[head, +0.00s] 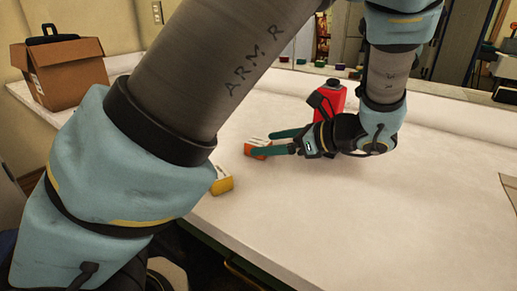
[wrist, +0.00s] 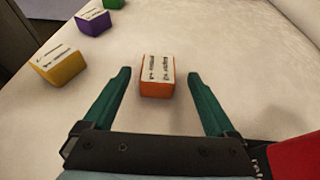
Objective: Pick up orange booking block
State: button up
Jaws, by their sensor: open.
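The orange booking block (wrist: 157,76) lies on the white table, with a white top that bears dark writing. In the wrist view it sits midway between the tips of my gripper (wrist: 159,82), with clear gaps to both fingers. My gripper is open, with teal fingers. In the head view my gripper (head: 274,144) reaches left and its fingers overlap the orange block (head: 256,152), partly hiding it. I cannot tell whether the fingers are level with the block or above it.
A yellow block (wrist: 58,64), a purple block (wrist: 93,21) and a green block (wrist: 113,3) lie in a line to the left in the wrist view. A cardboard box (head: 70,84) stands at the far left.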

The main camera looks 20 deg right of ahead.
aim_at(266, 144)
jog(key=shift+x, duration=1.85)
jog(key=shift+s+a+f, duration=0.1)
jog(key=shift+s, duration=0.05)
grip_shut()
